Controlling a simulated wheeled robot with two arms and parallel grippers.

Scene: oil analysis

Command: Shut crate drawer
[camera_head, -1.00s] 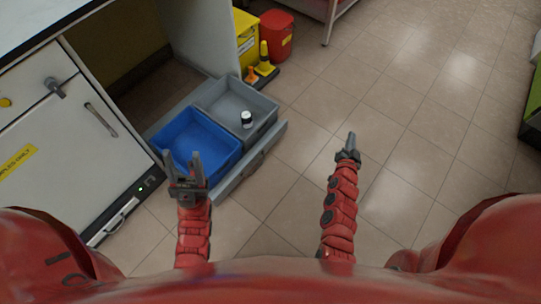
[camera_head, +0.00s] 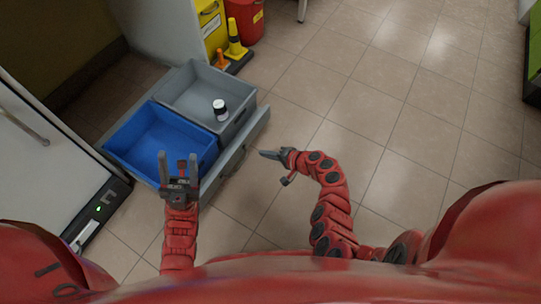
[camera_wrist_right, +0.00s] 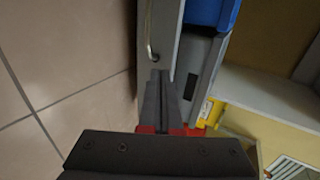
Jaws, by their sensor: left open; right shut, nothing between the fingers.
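The crate drawer (camera_head: 238,155) stands pulled out from under the bench, its long grey front facing right. It holds a blue crate (camera_head: 160,135) and a grey crate (camera_head: 205,88). In the right wrist view the drawer front (camera_wrist_right: 168,25) runs down toward the fingertips and carries a metal handle (camera_wrist_right: 149,38). My right gripper (camera_head: 261,154) is shut and empty, pointing left at the drawer front; whether it touches is unclear. Its closed fingers show in the right wrist view (camera_wrist_right: 158,76). My left gripper (camera_head: 178,158) is open, in front of the blue crate's near edge in the picture.
A white-lidded jar (camera_head: 220,108) stands in the grey crate. A white cabinet (camera_head: 45,150) is at the left. A yellow cone (camera_head: 235,42), an orange cone (camera_head: 221,60) and a red bin (camera_head: 246,18) are behind the drawer.

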